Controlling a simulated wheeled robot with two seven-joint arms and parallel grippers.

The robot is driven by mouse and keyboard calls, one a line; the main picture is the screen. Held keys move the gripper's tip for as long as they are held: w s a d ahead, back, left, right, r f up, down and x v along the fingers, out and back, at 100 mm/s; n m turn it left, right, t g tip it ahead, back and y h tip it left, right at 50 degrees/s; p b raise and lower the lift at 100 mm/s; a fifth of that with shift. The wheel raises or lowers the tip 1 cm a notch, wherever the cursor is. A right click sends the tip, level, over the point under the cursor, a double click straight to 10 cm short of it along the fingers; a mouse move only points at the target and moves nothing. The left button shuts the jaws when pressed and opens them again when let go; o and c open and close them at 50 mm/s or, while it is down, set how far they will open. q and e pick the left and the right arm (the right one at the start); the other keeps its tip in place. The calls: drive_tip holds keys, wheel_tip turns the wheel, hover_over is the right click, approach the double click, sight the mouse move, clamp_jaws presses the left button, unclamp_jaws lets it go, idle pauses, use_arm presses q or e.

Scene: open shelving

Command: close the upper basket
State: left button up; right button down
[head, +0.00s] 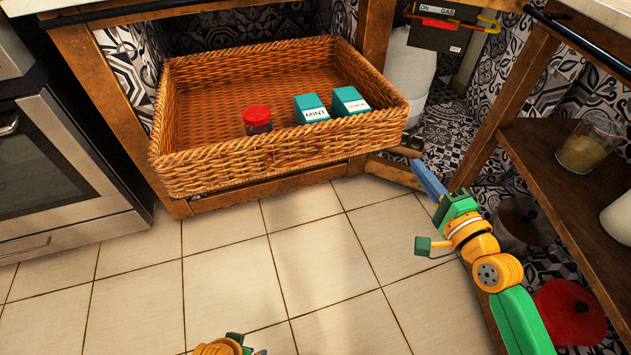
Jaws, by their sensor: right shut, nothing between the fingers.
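The upper basket (210,165) is a wicker drawer in the wooden frame, pulled well out toward me. Inside its front part are a red-lidded jar (257,119) and two teal boxes, one labelled MINT (311,108) and another (349,101) to its right. My right gripper (421,167) is shut and empty, its blue fingers pointing up and left. It shows below and to the right of the basket's front right corner, apart from it in the picture. Part of my left arm (224,347) shows at the bottom edge; its fingers cannot be made out.
An oven (60,165) stands at the left. Wooden shelving (535,150) on the right holds a glass jar (590,147), with a red-lidded pot (567,312) low down. A grey gas box (440,35) hangs behind. The tiled floor (290,240) in front is clear.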

drive_tip(key=r, duration=0.1)
drive_tip(key=b, duration=0.2)
approach(379, 117)
drive_tip(key=x, duration=0.2)
drive_tip(key=b+x, duration=0.1)
drive_tip(key=x, duration=0.1)
drive_tip(key=b+x, duration=0.1)
drive_tip(key=x, duration=0.1)
drive_tip(key=shift+f, duration=0.3)
drive_tip(key=shift+w+a+r, duration=0.15)
drive_tip(key=shift+w, duration=0.25)
use_arm(q)
wheel_tip(379, 117, up, 10)
drive_tip(key=t, duration=0.1)
drive_tip(key=shift+w+d, duration=0.25)
drive_tip(key=shift+w, duration=0.2)
drive_tip(key=shift+w, duration=0.1)
